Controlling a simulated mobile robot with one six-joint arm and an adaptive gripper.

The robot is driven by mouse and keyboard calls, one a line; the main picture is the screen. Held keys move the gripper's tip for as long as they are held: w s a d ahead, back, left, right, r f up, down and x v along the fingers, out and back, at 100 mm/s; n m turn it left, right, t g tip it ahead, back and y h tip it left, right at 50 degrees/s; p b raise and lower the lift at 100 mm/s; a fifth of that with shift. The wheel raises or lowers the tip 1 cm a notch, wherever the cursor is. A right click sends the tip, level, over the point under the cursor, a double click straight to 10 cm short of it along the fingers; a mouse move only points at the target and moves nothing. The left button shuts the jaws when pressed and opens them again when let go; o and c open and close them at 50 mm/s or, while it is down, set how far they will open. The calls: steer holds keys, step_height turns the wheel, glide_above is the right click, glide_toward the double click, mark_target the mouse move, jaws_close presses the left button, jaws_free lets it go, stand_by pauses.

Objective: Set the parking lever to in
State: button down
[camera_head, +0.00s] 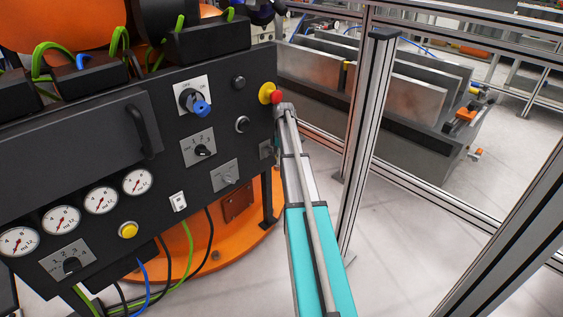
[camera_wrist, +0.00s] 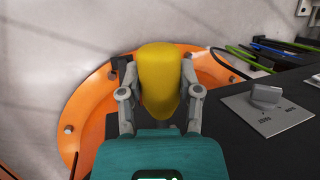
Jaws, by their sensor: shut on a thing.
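In the wrist view my gripper (camera_wrist: 158,64) is shut on a rounded yellow handle-like piece (camera_wrist: 160,75), with one grey finger on each side. The piece stands beside the edge of a dark panel; its lower end and mounting are hidden. In the head view my arm reaches up to the panel's right edge, and the fingers are not clearly visible. A grey lever on a plate (camera_head: 225,174) is on the panel's lower right. In the wrist view a grey knob (camera_wrist: 265,97) sits on a labelled plate. I cannot read the labels, nor tell which control is the parking lever.
The dark control panel (camera_head: 110,185) carries a blue-handled switch (camera_head: 200,107), a yellow-and-red knob (camera_head: 269,93), several gauges and a yellow button (camera_head: 128,230). Cables hang below it. A metal post (camera_head: 366,110) stands right of my arm. An orange base ring (camera_wrist: 95,100) lies below.

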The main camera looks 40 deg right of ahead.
steer(key=shift+r, duration=0.1)
stand_by(0.3)
steer(key=shift+c, duration=1.3)
jaws_free()
steer(key=shift+c, duration=0.2)
